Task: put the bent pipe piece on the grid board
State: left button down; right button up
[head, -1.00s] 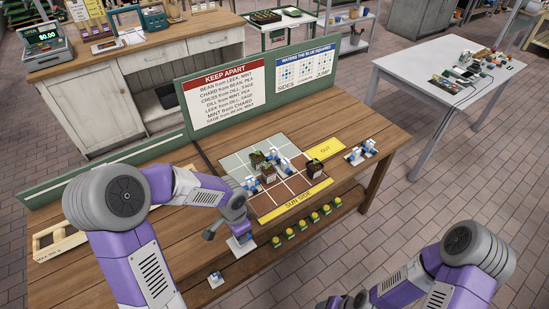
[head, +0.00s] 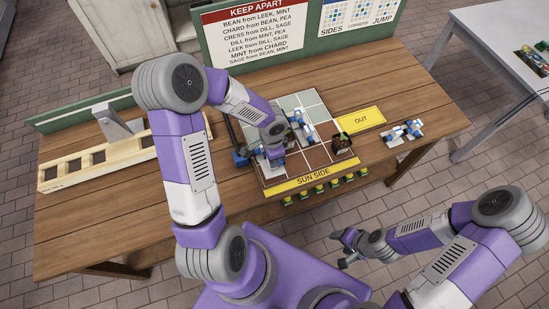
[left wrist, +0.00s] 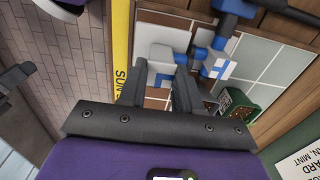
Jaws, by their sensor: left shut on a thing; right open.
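My left gripper (head: 274,150) is shut on a white and blue pipe piece (head: 268,168), over the front left cells of the grid board (head: 313,98). In the left wrist view the held piece (left wrist: 166,60) shows between the fingers (left wrist: 158,85); its full shape is partly hidden, and I cannot tell whether it touches the board. My right gripper (head: 345,247) is open and empty, off the table's front edge.
Potted plants stand on the board, one (head: 342,142) at its right side. A yellow OUT strip (head: 360,119) and more white and blue pieces (head: 403,132) lie to the right. A wooden rack (head: 95,163) is at the left. A sign board (head: 255,35) stands behind.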

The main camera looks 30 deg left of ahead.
aim_at(269, 173)
pick_arm(q)
notch_tip(269, 173, down, 4)
jog(key=shift+r+b, duration=0.2)
jog(key=shift+b, duration=0.25)
jog(key=shift+f, duration=0.1)
jog(key=shift+f, duration=0.15)
jog(key=c, duration=0.8)
grip_release()
